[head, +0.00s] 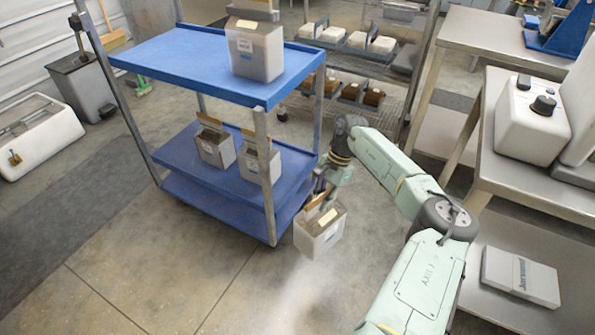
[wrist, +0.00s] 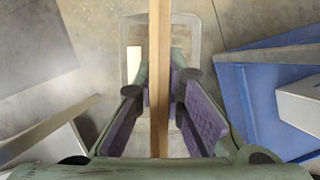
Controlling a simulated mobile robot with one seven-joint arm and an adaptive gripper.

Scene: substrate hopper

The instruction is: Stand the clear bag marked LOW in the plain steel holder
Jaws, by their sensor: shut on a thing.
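My gripper (head: 327,192) is low, off the right side of the blue cart. It is shut on the wooden top strip of a clear bag (head: 318,236), which hangs roughly upright in the air above the floor. In the wrist view the purple pads of my gripper (wrist: 160,98) lie on both sides of the strip (wrist: 160,45), with the bag (wrist: 127,30) below. A pale label (head: 328,216) shows on the bag, but its marking is too small to read. I cannot tell which holder is the plain steel one.
The blue cart (head: 175,55) carries one similar bag (head: 255,52) on top and two (head: 215,148) (head: 258,160) below. A wire rack behind holds white blocks (head: 383,45) and brown blocks (head: 373,97) in grey holders. Steel tables (head: 488,28) stand right. Floor (head: 150,270) in front is clear.

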